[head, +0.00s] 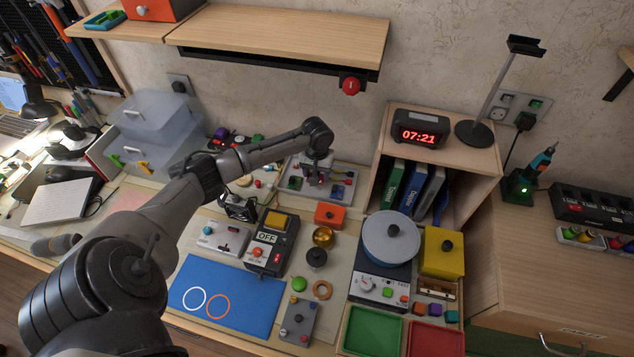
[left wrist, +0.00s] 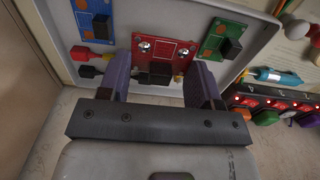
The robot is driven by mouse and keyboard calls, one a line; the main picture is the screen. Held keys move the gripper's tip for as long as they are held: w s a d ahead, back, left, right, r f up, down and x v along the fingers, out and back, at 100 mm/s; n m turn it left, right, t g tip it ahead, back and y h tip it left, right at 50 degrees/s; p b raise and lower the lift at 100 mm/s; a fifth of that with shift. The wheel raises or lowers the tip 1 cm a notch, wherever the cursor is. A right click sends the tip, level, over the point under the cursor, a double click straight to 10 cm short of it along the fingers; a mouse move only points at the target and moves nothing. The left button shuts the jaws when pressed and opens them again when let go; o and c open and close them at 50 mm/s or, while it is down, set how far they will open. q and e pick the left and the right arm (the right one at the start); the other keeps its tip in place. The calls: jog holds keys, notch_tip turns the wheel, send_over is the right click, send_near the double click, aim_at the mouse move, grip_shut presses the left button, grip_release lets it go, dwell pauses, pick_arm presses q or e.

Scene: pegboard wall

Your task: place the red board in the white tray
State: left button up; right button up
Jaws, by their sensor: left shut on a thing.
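The red board (left wrist: 163,50) lies between the two purple fingers of my left gripper (left wrist: 160,78) in the left wrist view. The fingers are shut on its side edges. The white tray (left wrist: 48,22) is behind and around it, with a blue board (left wrist: 96,22) on one side and a green board (left wrist: 221,38) on the other. In the head view my left gripper (head: 317,172) points down over the white tray (head: 338,197). Whether the red board touches the tray floor cannot be told. My right gripper is not in view.
Small connectors (left wrist: 85,53) lie in the tray beside the boards. An orange box (head: 330,215) and a wooden cubby (head: 455,160) stand close by. A shelf (head: 285,30) overhangs the back.

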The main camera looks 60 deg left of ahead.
pick_arm(q)
notch_tip(320, 180, down, 4)
jog(key=shift+r+b, duration=0.25)
jog(key=shift+b, duration=0.3)
jog(key=shift+f, duration=0.35)
jog(key=shift+f, duration=0.1)
jog(key=o, duration=0.9)
notch_tip(320, 180, up, 12)
jog(key=p, duration=0.3)
